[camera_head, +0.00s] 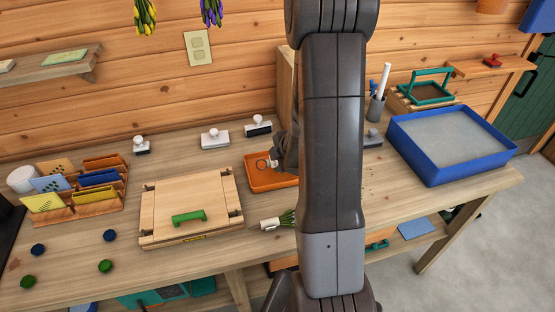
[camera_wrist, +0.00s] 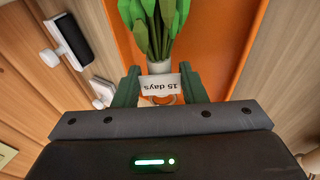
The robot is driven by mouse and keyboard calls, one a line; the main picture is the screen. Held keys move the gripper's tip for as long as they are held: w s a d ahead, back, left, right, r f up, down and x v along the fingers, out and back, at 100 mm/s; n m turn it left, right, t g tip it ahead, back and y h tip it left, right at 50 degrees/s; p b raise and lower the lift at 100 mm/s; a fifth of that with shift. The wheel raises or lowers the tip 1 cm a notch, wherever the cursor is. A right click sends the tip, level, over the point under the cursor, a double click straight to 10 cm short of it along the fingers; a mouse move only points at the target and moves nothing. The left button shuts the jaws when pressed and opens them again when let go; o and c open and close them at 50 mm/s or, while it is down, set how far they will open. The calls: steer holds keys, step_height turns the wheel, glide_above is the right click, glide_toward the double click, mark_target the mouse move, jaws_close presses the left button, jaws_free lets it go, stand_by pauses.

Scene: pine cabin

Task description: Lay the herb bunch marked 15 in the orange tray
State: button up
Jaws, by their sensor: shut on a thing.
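My gripper (camera_wrist: 158,82) is shut on the herb bunch (camera_wrist: 155,28), which has green leaves, a white wrapped base and a tag reading "15 days". The bunch is over the tray; I cannot tell whether it touches the floor. In the head view my gripper (camera_head: 281,160) is mostly behind my arm. A second bunch (camera_head: 272,223), with a white wrap and green stems, lies on the bench in front of the tray.
A wooden press (camera_head: 190,190) with a green handle stands left of the tray. Stamps (camera_head: 215,138) stand behind it. A blue tub (camera_head: 450,165) is at right, a seed-packet rack (camera_head: 75,205) at far left. Bare bench lies between the tray and press.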

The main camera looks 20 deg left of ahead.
steer(key=o, duration=0.8)
steer(key=shift+r, duration=0.1)
steer(key=shift+p+v, duration=3.75)
steer(key=shift+v, duration=3.15)
steer(key=b+x, duration=0.8)
steer(key=x, duration=0.6)
steer(key=shift+f, duration=0.3)
step_height(320, 180, up, 3)
steer(key=p, duration=0.2)
steer(key=shift+p, duration=0.3)
steer(key=shift+r+p, duration=0.35)
